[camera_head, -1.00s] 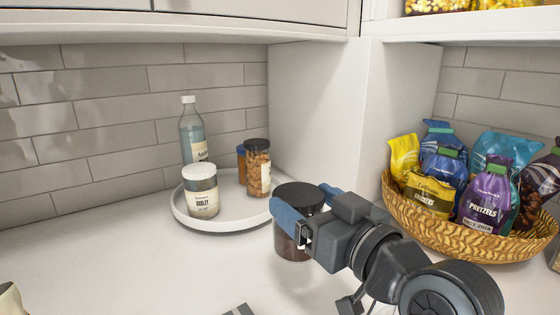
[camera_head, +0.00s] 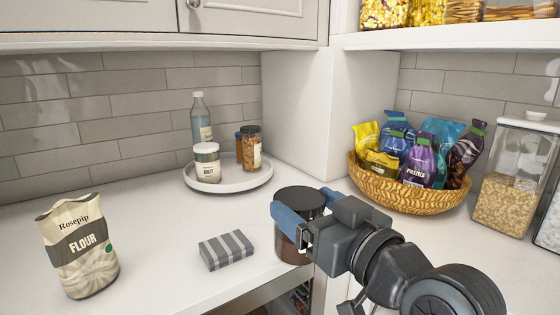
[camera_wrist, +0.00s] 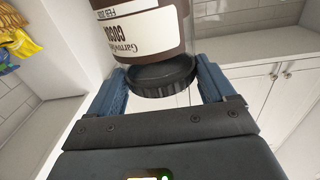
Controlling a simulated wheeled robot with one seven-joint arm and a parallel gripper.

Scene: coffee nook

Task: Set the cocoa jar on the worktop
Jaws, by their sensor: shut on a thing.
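The cocoa jar (camera_head: 287,246) is a brown jar with a black lid, right of centre in the head view. My gripper (camera_head: 298,219) is shut on it near the lid, the blue fingers on either side. In the wrist view the jar (camera_wrist: 140,30) shows its cream cocoa label, with the black lid between my fingers (camera_wrist: 165,88). The jar looks upright in the head view. The pale worktop (camera_head: 150,235) extends left and behind it. The jar's base is near the worktop's front edge; I cannot tell whether it touches.
A grey striped block (camera_head: 227,250) lies just left of the jar, and a flour bag (camera_head: 80,250) stands farther left. A round white tray (camera_head: 228,187) holds bottles and jars behind. A wicker basket (camera_head: 410,198) of snack bags and a clear canister (camera_head: 505,190) stand right.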

